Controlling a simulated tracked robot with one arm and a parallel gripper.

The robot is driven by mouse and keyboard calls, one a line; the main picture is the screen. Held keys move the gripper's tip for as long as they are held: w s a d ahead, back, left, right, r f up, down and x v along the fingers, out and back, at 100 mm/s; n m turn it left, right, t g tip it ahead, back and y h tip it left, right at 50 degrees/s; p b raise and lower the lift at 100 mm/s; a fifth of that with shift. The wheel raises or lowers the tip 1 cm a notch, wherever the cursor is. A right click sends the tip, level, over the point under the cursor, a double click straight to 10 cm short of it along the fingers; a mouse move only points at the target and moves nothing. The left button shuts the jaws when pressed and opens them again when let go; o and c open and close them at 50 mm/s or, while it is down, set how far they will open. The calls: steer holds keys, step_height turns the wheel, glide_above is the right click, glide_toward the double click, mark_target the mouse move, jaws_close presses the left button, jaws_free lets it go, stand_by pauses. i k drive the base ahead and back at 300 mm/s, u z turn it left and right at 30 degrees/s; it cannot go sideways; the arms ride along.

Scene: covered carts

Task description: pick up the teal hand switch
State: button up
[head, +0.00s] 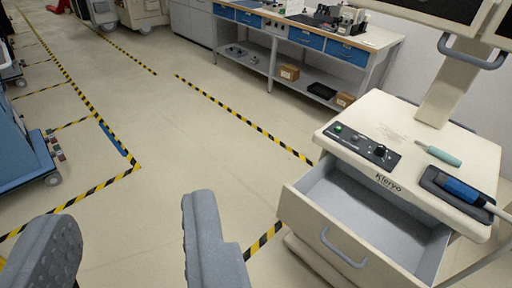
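The teal hand switch (441,155) lies on the top of the cream cart (381,107) at the right, between the black control panel and a dark pad. Its pale narrow end points to the upper left. My gripper (135,222) is in the lower left, its two grey fingers wide apart with only floor between them. It is well to the left of the cart and apart from the switch.
The cart's drawer (370,215) is pulled open and looks empty. A blue-handled probe (462,190) with a cable rests on a dark pad (432,183) near the switch. A monitor post (441,90) rises behind. A workbench (300,32) stands at the back; the taped floor between is clear.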

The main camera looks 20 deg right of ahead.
mark_target(441, 155)
steer(key=z, duration=1)
